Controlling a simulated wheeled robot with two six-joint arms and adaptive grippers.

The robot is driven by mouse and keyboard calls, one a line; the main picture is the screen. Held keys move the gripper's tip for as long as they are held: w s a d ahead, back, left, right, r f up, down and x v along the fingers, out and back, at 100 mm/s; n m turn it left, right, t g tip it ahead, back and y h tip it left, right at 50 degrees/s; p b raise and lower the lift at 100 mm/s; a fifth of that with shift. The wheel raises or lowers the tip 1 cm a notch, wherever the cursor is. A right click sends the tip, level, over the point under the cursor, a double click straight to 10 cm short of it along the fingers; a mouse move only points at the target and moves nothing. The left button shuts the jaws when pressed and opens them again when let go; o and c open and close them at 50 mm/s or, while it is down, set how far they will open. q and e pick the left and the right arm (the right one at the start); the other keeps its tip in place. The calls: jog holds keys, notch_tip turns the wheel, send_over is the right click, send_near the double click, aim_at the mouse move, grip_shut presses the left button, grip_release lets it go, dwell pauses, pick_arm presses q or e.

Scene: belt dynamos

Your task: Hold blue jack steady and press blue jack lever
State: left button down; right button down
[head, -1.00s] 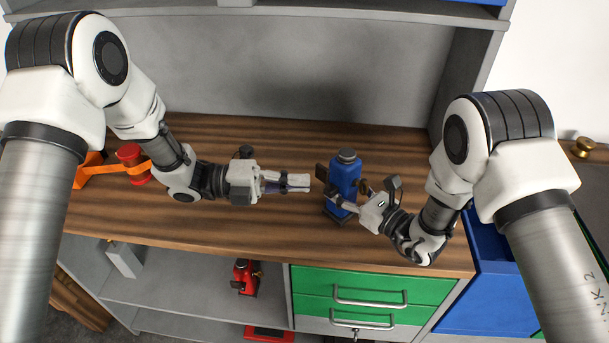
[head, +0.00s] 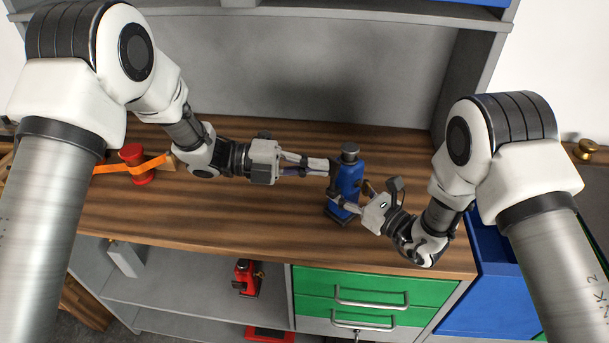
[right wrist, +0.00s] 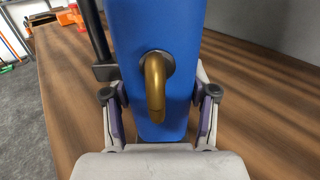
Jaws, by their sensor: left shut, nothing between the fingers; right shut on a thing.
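The blue jack (head: 349,178) stands upright on the wooden worktop, right of centre, with a dark round top. In the right wrist view the blue jack (right wrist: 155,40) fills the middle, with a brass hook-shaped part facing the camera. My right gripper (head: 353,207) is shut on the lower body of the jack, one finger on each side. My left gripper (head: 332,166) is shut and empty, its fingertips close to the jack's upper left side. The jack's lever is mostly hidden there behind the fingertips; I cannot tell whether they touch it.
A red spool-like object (head: 136,164) with an orange strap (head: 110,167) lies at the left of the worktop (head: 240,225). A red jack (head: 246,278) stands on the shelf below. Green drawers (head: 372,287) and a blue bin (head: 490,290) are below right.

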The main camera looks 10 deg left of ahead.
pick_arm(q)
jog(key=s+a+r, duration=0.1)
jog(key=a, duration=0.5)
jog(key=s+a+r, duration=0.2)
jog(key=a, duration=0.4)
jog(key=shift+s+a, duration=0.15)
jog(key=shift+s, duration=0.15)
jog(key=shift+m+h, duration=0.5)
jog(key=f, duration=0.1)
jog(key=s+a+f, duration=0.1)
jog(key=f, duration=0.1)
jog(key=s+f, duration=0.1)
jog(key=shift+s+a+f, duration=0.15)
jog(key=shift+a+f, duration=0.15)
jog(key=shift+a, duration=0.05)
jog(key=shift+d, duration=0.1)
